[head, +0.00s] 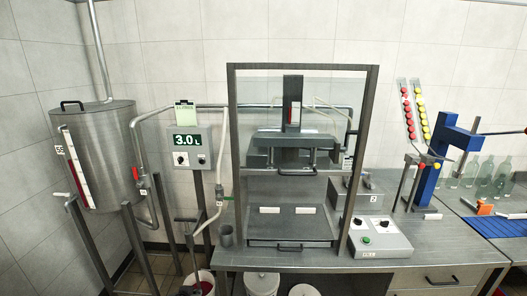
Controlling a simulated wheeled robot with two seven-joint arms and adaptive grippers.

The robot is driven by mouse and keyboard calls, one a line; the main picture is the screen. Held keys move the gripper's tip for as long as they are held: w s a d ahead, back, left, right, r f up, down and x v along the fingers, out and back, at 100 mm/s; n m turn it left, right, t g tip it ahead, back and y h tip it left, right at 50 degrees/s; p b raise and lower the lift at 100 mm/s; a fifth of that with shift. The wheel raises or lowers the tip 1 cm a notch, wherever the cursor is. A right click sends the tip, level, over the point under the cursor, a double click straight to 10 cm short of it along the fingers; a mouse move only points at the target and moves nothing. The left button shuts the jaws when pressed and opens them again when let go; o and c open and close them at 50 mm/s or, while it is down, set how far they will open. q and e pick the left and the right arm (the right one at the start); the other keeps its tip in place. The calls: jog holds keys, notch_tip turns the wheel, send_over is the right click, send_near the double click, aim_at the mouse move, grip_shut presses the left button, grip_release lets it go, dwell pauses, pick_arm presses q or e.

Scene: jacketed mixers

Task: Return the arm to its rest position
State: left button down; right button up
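Neither of my grippers shows in the head view, and I cannot make out any of my arms. What they hold, if anything, is hidden from me.
A steel tank (95,155) stands at left, next to a control box reading 3.0 L (190,147). A framed press (292,150) and a switch box (378,240) stand on the steel table (440,252). A blue lever press (432,165) and glass bottles (484,172) are at right.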

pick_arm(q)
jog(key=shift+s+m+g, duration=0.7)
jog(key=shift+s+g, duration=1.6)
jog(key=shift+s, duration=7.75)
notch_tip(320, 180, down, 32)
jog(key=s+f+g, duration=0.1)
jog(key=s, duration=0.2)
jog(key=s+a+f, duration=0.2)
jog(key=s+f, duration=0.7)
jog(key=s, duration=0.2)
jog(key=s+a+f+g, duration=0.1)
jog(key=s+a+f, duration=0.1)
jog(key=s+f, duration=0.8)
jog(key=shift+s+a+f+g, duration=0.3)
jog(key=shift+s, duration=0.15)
